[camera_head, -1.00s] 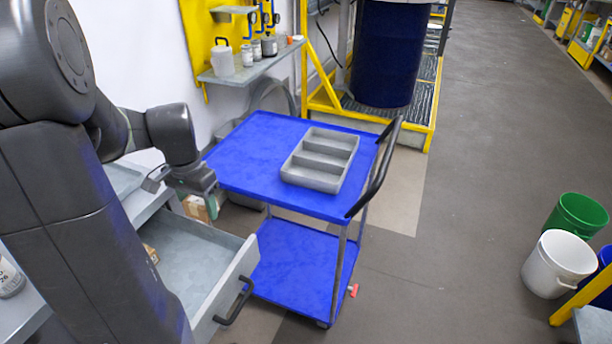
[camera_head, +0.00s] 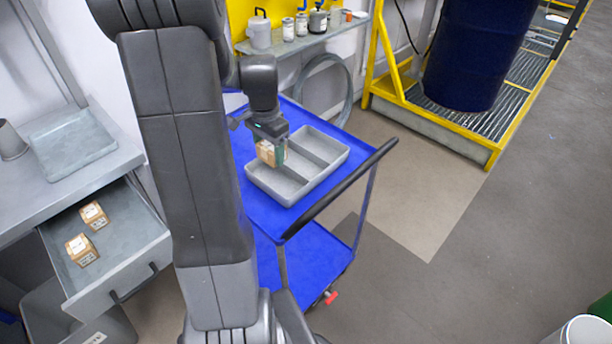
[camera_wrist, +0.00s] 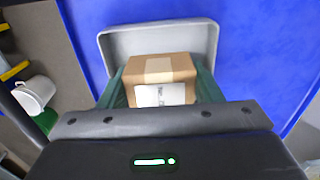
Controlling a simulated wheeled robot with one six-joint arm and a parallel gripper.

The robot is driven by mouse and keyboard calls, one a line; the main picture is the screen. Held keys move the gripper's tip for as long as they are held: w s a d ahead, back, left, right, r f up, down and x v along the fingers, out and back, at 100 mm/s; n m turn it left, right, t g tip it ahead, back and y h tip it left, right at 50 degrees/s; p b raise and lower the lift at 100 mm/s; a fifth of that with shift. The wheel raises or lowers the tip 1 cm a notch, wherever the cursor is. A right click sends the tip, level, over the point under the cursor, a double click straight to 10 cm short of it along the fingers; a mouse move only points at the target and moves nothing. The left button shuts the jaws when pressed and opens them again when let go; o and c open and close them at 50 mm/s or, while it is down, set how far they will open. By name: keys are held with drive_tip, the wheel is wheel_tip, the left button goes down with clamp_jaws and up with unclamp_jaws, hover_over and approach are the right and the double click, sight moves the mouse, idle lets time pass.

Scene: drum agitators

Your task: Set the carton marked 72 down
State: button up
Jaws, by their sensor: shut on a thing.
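A small brown carton (camera_head: 267,152) with a white label is held between the fingers of my gripper (camera_head: 273,150). In the wrist view the carton (camera_wrist: 160,80) shows pale tape and a label whose print I cannot read. My gripper (camera_wrist: 160,92) is shut on it, one green finger on each side. The carton is over the near-left part of a grey divided tray (camera_head: 340,160) on the blue cart; the tray's rim (camera_wrist: 115,42) shows beyond it in the wrist view. I cannot tell whether the carton touches the tray's floor.
The blue cart (camera_head: 240,152) has a black push handle (camera_head: 340,188) at its right. An open drawer (camera_head: 125,262) at the left holds two similar cartons (camera_head: 88,232). A shelf with containers (camera_head: 300,36) and a blue drum (camera_head: 473,55) stand behind.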

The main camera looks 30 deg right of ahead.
sight(276, 185)
drive_tip(key=shift+d+f, duration=0.1)
drive_tip(key=shift+d, duration=0.2)
wheel_tip(276, 185, down, 10)
drive_tip(key=shift+r, duration=0.15)
drive_tip(key=shift+f, duration=0.2)
drive_tip(key=o, duration=1)
drive_tip(key=shift+c, duration=0.2)
wheel_tip(276, 185, up, 12)
drive_tip(key=shift+r, duration=0.2)
